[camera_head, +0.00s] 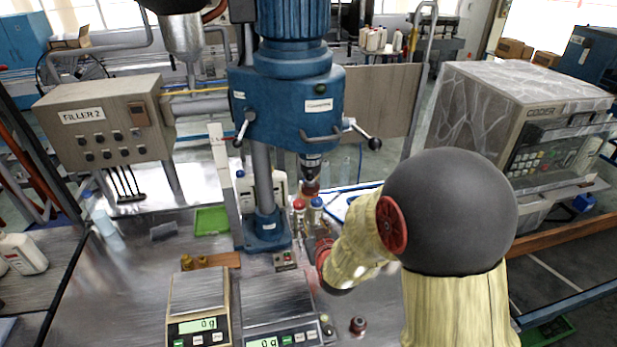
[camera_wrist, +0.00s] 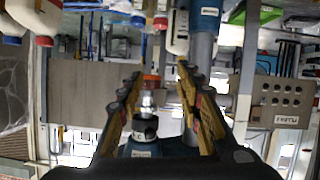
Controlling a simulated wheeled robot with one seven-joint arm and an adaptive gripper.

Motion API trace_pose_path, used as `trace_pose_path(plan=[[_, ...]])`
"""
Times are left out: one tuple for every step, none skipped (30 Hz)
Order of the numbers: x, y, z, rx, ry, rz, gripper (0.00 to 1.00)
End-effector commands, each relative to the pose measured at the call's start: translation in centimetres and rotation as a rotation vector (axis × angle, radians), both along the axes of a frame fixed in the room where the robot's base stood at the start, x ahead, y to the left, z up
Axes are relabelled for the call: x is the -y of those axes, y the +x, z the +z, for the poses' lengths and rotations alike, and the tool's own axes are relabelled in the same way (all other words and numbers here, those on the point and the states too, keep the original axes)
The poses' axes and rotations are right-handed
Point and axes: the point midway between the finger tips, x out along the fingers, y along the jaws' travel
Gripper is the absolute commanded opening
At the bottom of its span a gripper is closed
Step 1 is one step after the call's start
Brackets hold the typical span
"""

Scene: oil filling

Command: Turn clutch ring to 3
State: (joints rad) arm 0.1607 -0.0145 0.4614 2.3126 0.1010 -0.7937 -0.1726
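The blue capping machine (camera_head: 290,95) stands in the middle of the head view. The wrist view is upside down. There the black clutch ring (camera_wrist: 145,126) and silver chuck show between the two fingers of my gripper (camera_wrist: 160,75), clear of both. My gripper is open and empty, with wide space between its fingers. In the head view my gripper (camera_head: 318,240) is low and right of the chuck, partly hidden by my arm. The numbers on the ring are too small to read.
Bottles with red (camera_head: 299,204) and blue (camera_head: 316,203) caps stand close by my gripper. Two scales (camera_head: 197,292) reading 0 g are at the front. The FILLER 2 box (camera_head: 105,122) is left, the CODER machine (camera_head: 530,115) right. The table's left part is mostly clear.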

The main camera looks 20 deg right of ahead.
Motion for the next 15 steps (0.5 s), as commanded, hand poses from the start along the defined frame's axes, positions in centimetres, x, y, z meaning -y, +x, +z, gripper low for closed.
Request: trace_pose_path(plan=[[0.3, 0.7, 1.8, 0.07, -0.025, -0.004, 0.35], [0.5, 1.1, 2.9, 0.113, -0.041, -0.005, 0.35], [0.7, 1.5, 4.4, 0.164, -0.062, -0.007, 0.35], [0.8, 1.7, 5.5, 0.201, -0.076, -0.009, 0.35], [0.9, 1.9, 6.4, 0.234, -0.089, -0.01, 0.35], [1.0, 2.0, 7.5, 0.27, -0.105, -0.013, 0.35], [1.1, 2.1, 8.1, 0.294, -0.114, -0.014, 0.35], [1.1, 2.1, 8.7, 0.315, -0.124, -0.014, 0.35], [1.2, 2.1, 9.4, 0.336, -0.134, -0.016, 0.35], [1.2, 2.1, 9.7, 0.349, -0.141, -0.016, 0.35], [1.2, 2.1, 10.0, 0.359, -0.147, -0.016, 0.35], [1.2, 2.2, 10.3, 0.367, -0.152, -0.015, 0.35], [1.3, 2.3, 10.4, 0.37, -0.155, -0.015, 0.35], [1.3, 2.5, 10.5, 0.373, -0.157, -0.015, 0.35], [1.4, 2.8, 10.4, 0.371, -0.159, -0.014, 0.35]])
